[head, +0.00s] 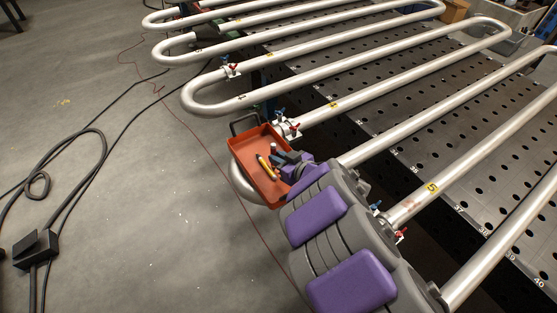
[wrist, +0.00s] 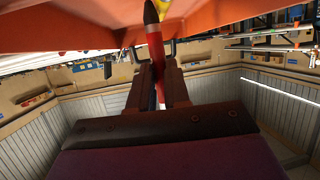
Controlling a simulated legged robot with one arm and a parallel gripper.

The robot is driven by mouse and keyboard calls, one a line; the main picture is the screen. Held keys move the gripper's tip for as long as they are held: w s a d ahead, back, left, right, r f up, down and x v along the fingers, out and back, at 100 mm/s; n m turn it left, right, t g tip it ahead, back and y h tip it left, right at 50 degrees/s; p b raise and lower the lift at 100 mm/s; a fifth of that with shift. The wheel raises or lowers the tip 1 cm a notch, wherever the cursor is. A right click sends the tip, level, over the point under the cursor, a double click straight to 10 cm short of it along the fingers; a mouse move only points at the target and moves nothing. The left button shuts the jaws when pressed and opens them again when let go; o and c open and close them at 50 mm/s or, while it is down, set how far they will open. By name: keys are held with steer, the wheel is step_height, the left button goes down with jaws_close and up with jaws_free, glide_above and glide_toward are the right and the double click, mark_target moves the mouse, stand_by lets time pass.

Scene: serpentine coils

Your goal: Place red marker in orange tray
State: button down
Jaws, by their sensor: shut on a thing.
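The orange tray (head: 246,146) hangs at the bend of a silver pipe in the head view. A yellow marker (head: 265,168) lies in it. My gripper (head: 279,158) is over the tray's right part. In the wrist view, my gripper (wrist: 159,75) is shut on the red marker (wrist: 155,45), whose dark tip points to the top of the picture. The orange tray (wrist: 60,38) fills the top of that view, with the marker's tip in front of it. In the head view my gripper hides most of the red marker. I cannot tell whether the marker touches the tray.
Silver serpentine pipes (head: 330,75) run beside and behind the tray, with small red and blue valves (head: 287,125) close to it. A perforated metal table (head: 440,140) lies to the right. Black cables (head: 95,150) and a black box (head: 35,249) lie on the open floor at left.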

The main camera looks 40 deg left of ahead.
steer(key=c, duration=1.1)
jaws_free()
steer(key=shift+r, duration=0.1)
steer(key=p+v, duration=0.2)
steer(key=v, duration=1)
